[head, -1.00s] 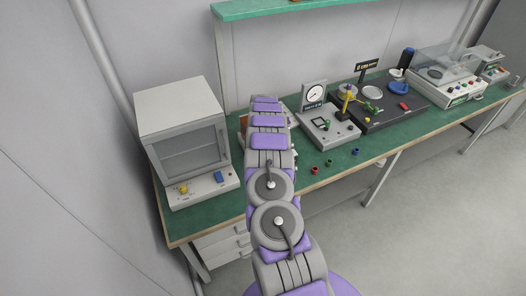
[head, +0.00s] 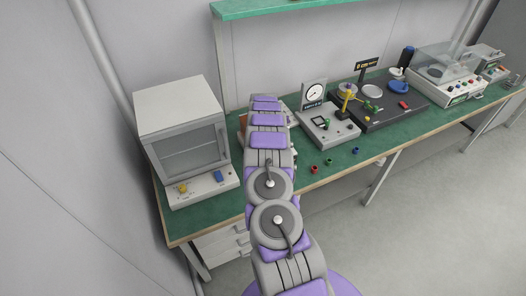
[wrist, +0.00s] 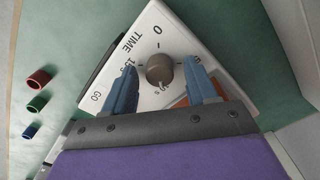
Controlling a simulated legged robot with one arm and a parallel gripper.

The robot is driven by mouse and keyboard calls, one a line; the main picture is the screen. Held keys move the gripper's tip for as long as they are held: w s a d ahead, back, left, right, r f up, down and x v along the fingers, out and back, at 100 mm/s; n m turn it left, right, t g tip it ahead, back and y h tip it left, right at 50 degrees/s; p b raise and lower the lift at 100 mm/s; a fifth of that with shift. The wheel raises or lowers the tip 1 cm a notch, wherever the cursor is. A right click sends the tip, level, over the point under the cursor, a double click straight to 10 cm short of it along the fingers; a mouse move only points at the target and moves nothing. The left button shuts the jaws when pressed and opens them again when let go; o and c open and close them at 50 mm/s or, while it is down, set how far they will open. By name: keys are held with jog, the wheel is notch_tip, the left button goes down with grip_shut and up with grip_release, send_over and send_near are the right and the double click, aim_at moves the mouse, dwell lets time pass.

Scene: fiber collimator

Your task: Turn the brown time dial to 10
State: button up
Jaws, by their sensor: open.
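The brown time dial (wrist: 160,70) sits on a white panel (wrist: 150,42) in the wrist view. Around it I read "0", "TIME" and a partly hidden "15", with another mark at its lower edge. My gripper (wrist: 163,80) is open, with one blue finger on each side of the dial; I cannot tell whether either finger touches it. Which number the dial points to is not clear. In the head view my arm hides the dial and most of its device.
Red (wrist: 38,79), green (wrist: 37,103) and blue (wrist: 30,131) small rings lie on the green bench beside the device. In the head view a white oven-like box (head: 185,140) stands left of my arm, and a gauge unit (head: 328,125) stands right.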

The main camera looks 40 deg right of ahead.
jog(key=shift+r, duration=0.1)
notch_tip(320, 180, up, 17)
jog(key=p, duration=0.1)
dwell(0.3)
